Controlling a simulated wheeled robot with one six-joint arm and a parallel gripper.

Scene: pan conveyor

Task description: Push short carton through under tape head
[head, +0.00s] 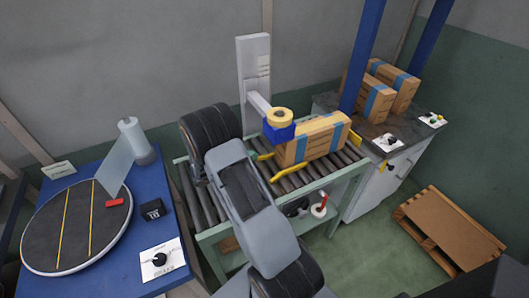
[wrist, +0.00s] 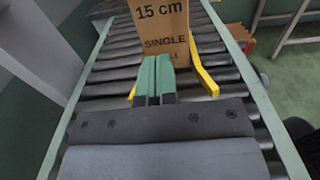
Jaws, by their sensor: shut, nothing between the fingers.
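The short carton (head: 318,142) is brown with blue bands and stands on the roller conveyor (head: 345,168). The blue tape head (head: 277,132) with its yellow tape roll is over the carton's left end. In the wrist view the carton's end face (wrist: 162,22) reads "15 cm SINGLE" and is straight ahead. My gripper (wrist: 156,62) is shut and empty, its green fingers low in front of that face. I cannot tell whether they touch it. In the head view my arm hides most of the gripper.
Yellow guide rails (wrist: 203,70) flank the carton. Blue posts (head: 364,50) rise by the conveyor's far end. A dark-topped cabinet (head: 398,178) beyond it holds more cartons (head: 374,100). A blue table with a round turntable (head: 75,225) is at left; a pallet (head: 450,240) lies on the floor.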

